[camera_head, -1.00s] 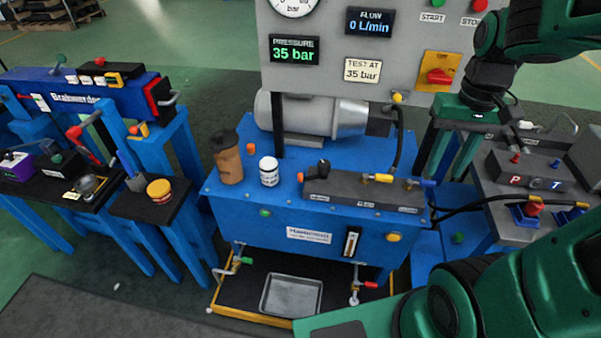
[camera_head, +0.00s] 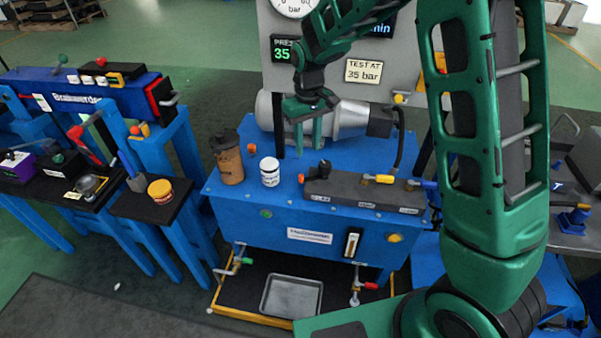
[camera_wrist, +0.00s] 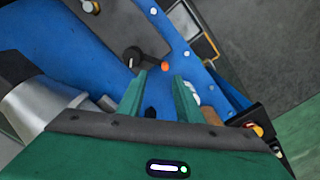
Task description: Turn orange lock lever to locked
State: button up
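Several small orange parts show, and I cannot tell for sure which is the lock lever. An orange-yellow handle (camera_head: 144,130) sits on the left blue stand. An orange knob (camera_head: 300,178) is at the front of the blue tank top, beside a black lever (camera_head: 323,166). In the wrist view the orange knob (camera_wrist: 165,67) and black lever (camera_wrist: 132,56) lie just beyond the fingertips. My gripper (camera_head: 303,148) hangs over the tank top, fingers pointing down, apart from everything. In the wrist view my gripper (camera_wrist: 160,78) is open and empty.
A brown cup (camera_head: 229,163) and white bottle (camera_head: 269,172) stand left of my gripper. A grey motor (camera_head: 350,117) is behind it, and a dark valve block (camera_head: 345,189) with levers is at right. The upright panel (camera_head: 375,96) stands behind.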

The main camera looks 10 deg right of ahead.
aim_at(301, 175)
jog(key=f, duration=0.4)
jog(key=a+f, duration=0.1)
jog(key=f, duration=0.6)
jog(key=shift+w+a+f, duration=0.3)
jog(key=shift+a+f, duration=0.05)
jog(key=shift+f, duration=0.05)
jog(key=shift+c, duration=0.5)
grip_shut()
